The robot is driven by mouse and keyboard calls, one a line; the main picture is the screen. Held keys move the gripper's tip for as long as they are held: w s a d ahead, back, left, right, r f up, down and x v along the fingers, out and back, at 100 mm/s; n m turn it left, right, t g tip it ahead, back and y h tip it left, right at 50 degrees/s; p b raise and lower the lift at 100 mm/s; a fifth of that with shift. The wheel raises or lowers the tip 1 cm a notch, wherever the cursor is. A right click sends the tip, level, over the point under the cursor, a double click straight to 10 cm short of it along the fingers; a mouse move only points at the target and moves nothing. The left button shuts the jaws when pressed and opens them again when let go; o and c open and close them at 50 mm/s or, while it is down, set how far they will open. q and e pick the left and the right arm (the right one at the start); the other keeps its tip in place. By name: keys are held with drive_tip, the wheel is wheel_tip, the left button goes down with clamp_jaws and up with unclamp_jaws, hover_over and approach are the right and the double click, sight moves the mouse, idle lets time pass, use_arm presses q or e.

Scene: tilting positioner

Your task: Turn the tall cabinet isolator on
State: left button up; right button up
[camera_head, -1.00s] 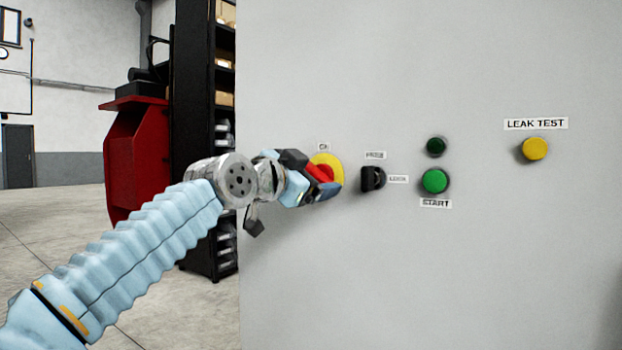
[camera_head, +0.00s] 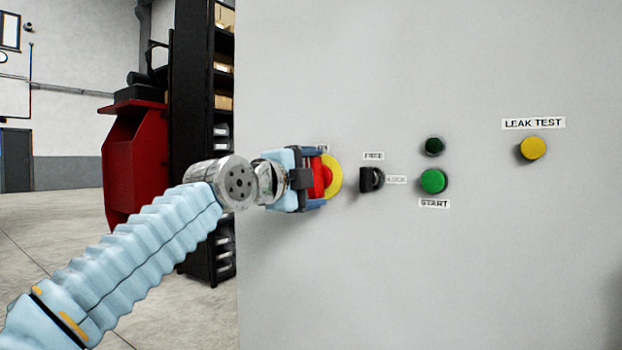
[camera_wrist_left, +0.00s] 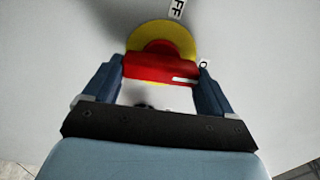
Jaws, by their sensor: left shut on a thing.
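The isolator is a red rotary handle (camera_head: 319,177) on a round yellow plate (camera_head: 335,174) on the tall grey cabinet's front. My left gripper (camera_head: 314,178) is shut on the red handle. In the left wrist view, the left gripper's (camera_wrist_left: 161,78) two blue fingers sit on either end of the red handle (camera_wrist_left: 160,68), with the yellow plate (camera_wrist_left: 182,38) behind it. A white mark shows near the handle's right end. A label reading "FF" (camera_wrist_left: 177,8) is at the top, partly cut off, and another label (camera_wrist_left: 205,64) is partly hidden by the right finger. My right gripper is not in view.
Right of the isolator, the cabinet (camera_head: 480,270) carries a black selector switch (camera_head: 371,179), a dark green lamp (camera_head: 434,146), a green START button (camera_head: 433,181) and a yellow LEAK TEST button (camera_head: 533,148). A black shelf rack (camera_head: 190,110) and red machine (camera_head: 135,160) stand behind at left.

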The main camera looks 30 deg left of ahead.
use_arm(q)
drive_tip(key=shift+m, duration=0.5)
drive_tip(key=o, duration=0.8)
drive_tip(key=shift+o, duration=0.2)
drive_tip(key=shift+f, duration=0.1)
drive_tip(key=s+a+b, duration=0.1)
drive_tip(key=s+b, duration=0.1)
drive_tip(key=s, duration=1.1)
drive_tip(key=shift+s, duration=0.35)
